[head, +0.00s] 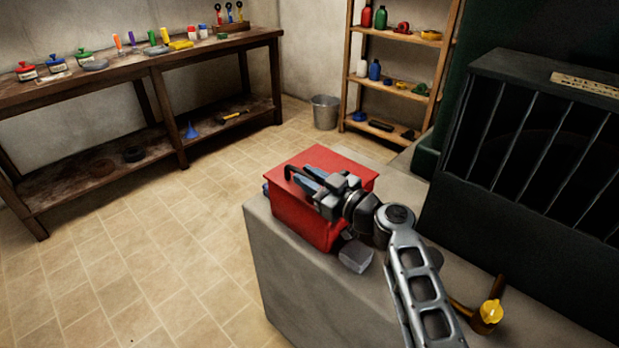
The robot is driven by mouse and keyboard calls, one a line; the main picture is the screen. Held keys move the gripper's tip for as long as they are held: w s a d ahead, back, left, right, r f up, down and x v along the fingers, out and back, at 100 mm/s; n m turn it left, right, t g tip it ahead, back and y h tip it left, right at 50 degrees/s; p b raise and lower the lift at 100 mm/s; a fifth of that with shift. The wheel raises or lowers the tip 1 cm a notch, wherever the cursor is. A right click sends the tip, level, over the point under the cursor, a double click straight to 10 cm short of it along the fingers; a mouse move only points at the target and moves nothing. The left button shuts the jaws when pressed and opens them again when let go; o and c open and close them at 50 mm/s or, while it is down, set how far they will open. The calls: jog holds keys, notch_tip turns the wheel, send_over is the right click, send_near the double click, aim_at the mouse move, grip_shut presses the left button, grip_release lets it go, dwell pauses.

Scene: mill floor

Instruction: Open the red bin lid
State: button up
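The red bin (300,217) stands on a grey block. Its red lid (350,168) lies flat on top and looks shut. A dark bar-like handle (289,171) rises from the lid's left part. My gripper (303,179) is over the lid, right at the handle, reaching in from the right. Its blue-grey fingers overlap the handle in this view. I cannot tell whether they are closed on it or only beside it. My gripper and wrist hide part of the lid and the bin's right side.
The bin stands on a grey block (270,258) with a dark barred machine (530,150) to the right. A grey lump (356,256) sits beside the bin, and a yellow-topped item (490,311) is nearer. A workbench (130,75), shelf (397,90) and bucket (325,112) stand behind. Floor at left is clear.

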grip_shut()
jog(key=shift+d, duration=0.1)
jog(key=shift+w+r, duration=0.1)
jog(key=shift+r, duration=0.05)
jog(key=shift+w+d+r+m, duration=0.1)
jog(key=shift+d+r+m, duration=0.1)
jog(key=shift+r+m, duration=0.15)
jog(key=w+d+r+m+b, duration=0.4)
jog(key=w+d+r+m, duration=0.4)
jog(key=w+r+m, duration=0.2)
jog(key=shift+r+m, duration=0.55)
jog(key=shift+m, duration=0.3)
jog(key=shift+w, duration=0.1)
